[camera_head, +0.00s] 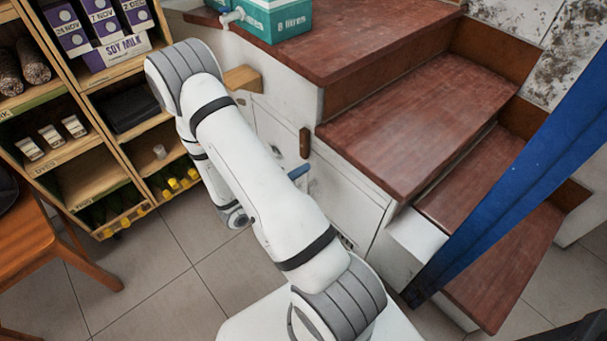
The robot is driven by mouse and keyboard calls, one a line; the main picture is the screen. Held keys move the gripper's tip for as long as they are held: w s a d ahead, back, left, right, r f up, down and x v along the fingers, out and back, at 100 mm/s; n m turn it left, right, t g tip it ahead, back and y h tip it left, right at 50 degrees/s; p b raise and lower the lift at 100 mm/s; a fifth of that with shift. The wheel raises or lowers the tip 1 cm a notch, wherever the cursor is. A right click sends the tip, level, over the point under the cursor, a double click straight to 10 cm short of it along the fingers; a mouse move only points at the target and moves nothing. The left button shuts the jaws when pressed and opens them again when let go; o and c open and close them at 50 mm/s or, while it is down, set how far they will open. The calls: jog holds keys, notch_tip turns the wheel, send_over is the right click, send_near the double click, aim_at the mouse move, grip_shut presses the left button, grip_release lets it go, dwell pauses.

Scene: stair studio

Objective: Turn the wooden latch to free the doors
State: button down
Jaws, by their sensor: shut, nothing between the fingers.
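The wooden latch (304,142) is a small dark brown block on the white cupboard front under the stairs. It stands roughly upright near the upper edge of the white doors (346,195). My white arm crosses the middle of the view and hides much of the cupboard to the latch's left. My gripper cannot be made out behind the arm. A small blue piece (298,171) shows at the arm's edge, just below the latch. I cannot tell whether it is a handle or part of my gripper. Contact with the latch cannot be seen.
Reddish-brown stairs (420,120) rise above the cupboard, with a blue beam (510,170) on the right. A teal box (275,18) stands on top. A stocked wooden shelf (85,195) and a wooden chair (50,250) are at left. The tiled floor (150,285) between is clear.

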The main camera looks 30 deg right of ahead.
aim_at(304, 144)
notch_tip(304, 144, down, 11)
jog(key=w+a+n+t+y+b, duration=0.1)
jog(key=n+t+b, duration=0.1)
jog(key=n+t, duration=0.3)
jog(key=n, duration=0.2)
jog(key=shift+w+a+n+b, duration=0.25)
jog(key=shift+w+n+b, duration=0.05)
jog(key=shift+w, duration=0.05)
jog(key=b+x, duration=0.3)
jog(key=x, duration=0.6)
jog(key=shift+w+d+f, duration=0.1)
jog(key=shift+d+f, duration=0.05)
jog(key=shift+d, duration=0.2)
jog(key=w+b, duration=0.1)
jog(key=w, duration=0.1)
jog(key=shift+w+a, duration=0.1)
jog(key=shift+w, duration=0.2)
jog(key=shift+w+a+b, duration=0.1)
jog(key=shift+w+b, duration=0.2)
jog(key=shift+w, duration=0.5)
jog(key=shift+w, duration=0.1)
